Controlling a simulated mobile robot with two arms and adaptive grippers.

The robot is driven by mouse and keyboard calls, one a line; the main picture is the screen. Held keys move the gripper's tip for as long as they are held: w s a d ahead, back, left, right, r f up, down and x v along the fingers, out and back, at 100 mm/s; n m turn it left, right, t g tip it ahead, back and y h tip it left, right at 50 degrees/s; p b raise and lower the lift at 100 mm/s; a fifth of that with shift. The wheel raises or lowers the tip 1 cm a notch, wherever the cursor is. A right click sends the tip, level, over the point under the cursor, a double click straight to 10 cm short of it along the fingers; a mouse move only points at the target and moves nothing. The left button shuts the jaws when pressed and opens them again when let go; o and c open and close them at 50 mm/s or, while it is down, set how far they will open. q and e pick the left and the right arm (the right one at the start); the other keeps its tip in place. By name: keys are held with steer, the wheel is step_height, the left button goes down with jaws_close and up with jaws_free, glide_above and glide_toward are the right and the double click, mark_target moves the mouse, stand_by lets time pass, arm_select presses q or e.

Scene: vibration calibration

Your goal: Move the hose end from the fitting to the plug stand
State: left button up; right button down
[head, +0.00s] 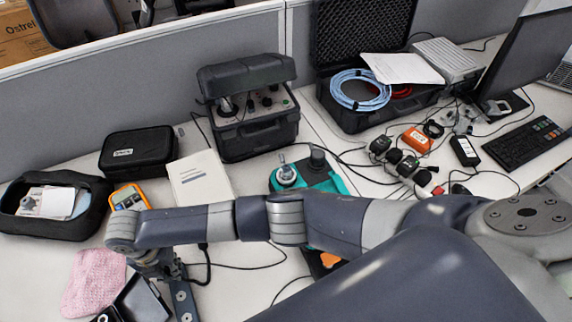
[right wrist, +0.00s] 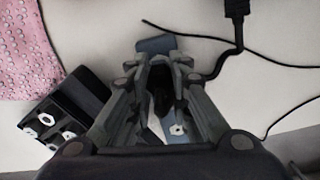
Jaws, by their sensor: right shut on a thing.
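My right gripper (head: 160,272) reaches down at the left front of the table, at the end of my arm that crosses the head view. In the right wrist view its fingers (right wrist: 158,75) are shut on a small dark piece (right wrist: 160,98), which looks like the hose end; the fingers and shadow hide most of it. Under and behind it is a blue-grey bar (right wrist: 155,44) with a hex nut, also seen in the head view (head: 184,300). I cannot tell whether the bar is the fitting or the plug stand, or whether the piece touches it. My left gripper is not in view.
A black block with nuts (right wrist: 62,112) and a pink cloth (head: 95,282) lie left of the gripper. A black cable with a plug (right wrist: 237,12) runs close on the right. An orange meter (head: 128,196) and black cases (head: 140,152) stand behind.

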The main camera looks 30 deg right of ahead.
steer(key=shift+f+b, duration=0.3)
steer(key=shift+f, duration=0.1)
steer(key=shift+s+d+f, duration=0.1)
steer(key=shift+f, duration=0.35)
stand_by(1.9)
steer(key=c, duration=1.4)
jaws_free()
steer(key=shift+r, duration=0.2)
steer(key=shift+r+p, duration=2.15)
steer(key=shift+r, duration=0.25)
